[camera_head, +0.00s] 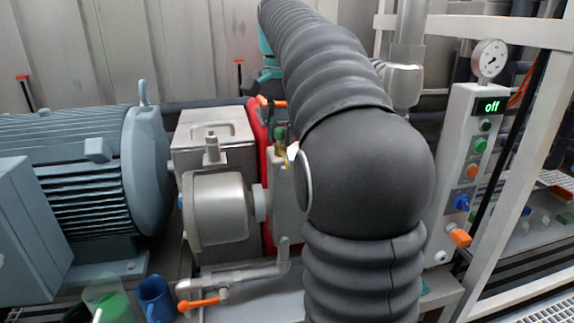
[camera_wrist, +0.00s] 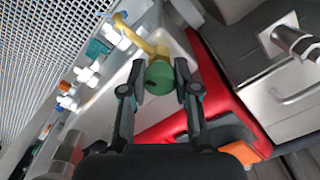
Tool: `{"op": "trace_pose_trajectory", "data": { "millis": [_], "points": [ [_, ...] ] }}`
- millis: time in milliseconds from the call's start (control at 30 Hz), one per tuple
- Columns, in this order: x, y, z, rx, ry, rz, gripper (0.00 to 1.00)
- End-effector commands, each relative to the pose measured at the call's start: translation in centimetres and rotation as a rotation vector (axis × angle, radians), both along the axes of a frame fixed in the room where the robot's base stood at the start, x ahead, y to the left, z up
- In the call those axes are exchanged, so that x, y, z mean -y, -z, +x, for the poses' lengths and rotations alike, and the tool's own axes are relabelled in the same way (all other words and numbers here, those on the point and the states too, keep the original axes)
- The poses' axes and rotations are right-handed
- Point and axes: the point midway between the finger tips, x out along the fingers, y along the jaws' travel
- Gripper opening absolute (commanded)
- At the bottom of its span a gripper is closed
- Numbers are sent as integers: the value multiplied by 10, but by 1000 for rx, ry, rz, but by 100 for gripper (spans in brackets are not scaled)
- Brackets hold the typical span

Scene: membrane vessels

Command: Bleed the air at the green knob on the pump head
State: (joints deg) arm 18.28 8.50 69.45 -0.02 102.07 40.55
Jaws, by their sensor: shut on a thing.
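In the wrist view, the green knob (camera_wrist: 159,77) sits on the pale pump head, with a yellow pipe (camera_wrist: 134,34) running away beside it. My gripper (camera_wrist: 160,74) has one black finger on each side of the knob and is shut on it. In the head view, the pump head (camera_head: 286,185) stands by the red plate (camera_head: 268,215), right of the steel housing. My black arm covers the right part of the pump head there. A bit of green shows among small parts at its top, too small to identify surely.
A large blue-grey motor (camera_head: 85,180) fills the left. A control box (camera_head: 470,160) at the right reads "off", with a gauge (camera_head: 489,58) above it. An orange-handled valve (camera_head: 200,303) and a blue cup (camera_head: 154,298) are at the bottom. Pale frame posts (camera_head: 515,170) bound the right side.

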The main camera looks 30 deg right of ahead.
Motion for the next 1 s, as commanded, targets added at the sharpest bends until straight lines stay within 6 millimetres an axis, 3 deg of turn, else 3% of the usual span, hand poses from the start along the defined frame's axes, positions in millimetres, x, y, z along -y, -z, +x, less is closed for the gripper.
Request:
{"op": "trace_pose_trajectory", "data": {
  "millis": [667,1000],
  "points": [
    [0,0,1,2,-423,0,0],
    [0,0,1,2,-722,0,0]
  ]
}}
